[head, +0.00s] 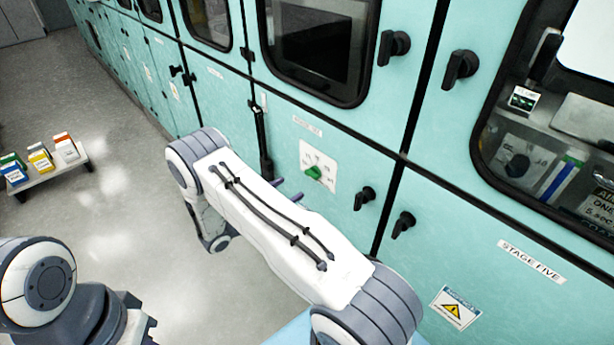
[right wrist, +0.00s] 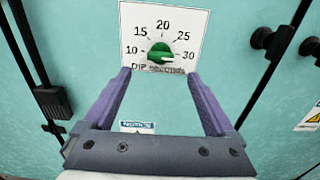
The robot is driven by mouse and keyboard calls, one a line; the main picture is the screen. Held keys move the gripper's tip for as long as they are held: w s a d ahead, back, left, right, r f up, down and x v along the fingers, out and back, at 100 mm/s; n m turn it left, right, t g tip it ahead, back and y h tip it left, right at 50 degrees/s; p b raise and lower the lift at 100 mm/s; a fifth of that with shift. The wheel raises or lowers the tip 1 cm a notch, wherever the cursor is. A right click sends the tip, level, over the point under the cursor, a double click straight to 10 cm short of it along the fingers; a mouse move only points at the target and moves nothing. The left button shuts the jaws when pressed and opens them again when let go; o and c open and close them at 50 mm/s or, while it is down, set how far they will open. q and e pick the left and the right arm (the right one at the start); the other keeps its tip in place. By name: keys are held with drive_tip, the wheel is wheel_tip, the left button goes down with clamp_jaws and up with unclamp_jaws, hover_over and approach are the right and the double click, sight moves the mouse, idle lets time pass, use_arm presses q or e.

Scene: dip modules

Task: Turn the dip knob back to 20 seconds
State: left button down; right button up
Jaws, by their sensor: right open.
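The dip knob (right wrist: 160,53) is green and sits in the middle of a white dial plate (right wrist: 187,24) marked 10, 15, 20, 25 and 30. Its pale pointer appears turned to the right, toward the 30 mark. The knob (head: 314,173) and plate (head: 333,165) also show in the head view, on a teal cabinet front. My right gripper (right wrist: 158,73) is open, with its two purple fingers apart below and either side of the knob, and nothing between them. In the head view its fingers (head: 288,190) are partly hidden behind my right arm. My left arm shows at lower left; its gripper is not visible.
Black handles (head: 364,198) (head: 404,224) stick out of the cabinet right of the dial. A black vertical latch bar (head: 262,145) stands left of it. A low white stand (head: 50,177) with several coloured boxes is at the far left. Grey floor lies open between.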

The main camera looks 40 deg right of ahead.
sight(309, 176)
drive_tip(key=d, duration=0.2)
drive_tip(key=d+p, duration=0.1)
drive_tip(key=d, duration=0.2)
drive_tip(key=d+p, duration=0.1)
drive_tip(key=d, duration=0.2)
drive_tip(key=shift+w+d, duration=0.2)
drive_tip(key=shift+w, duration=0.1)
drive_tip(key=c, duration=1.4)
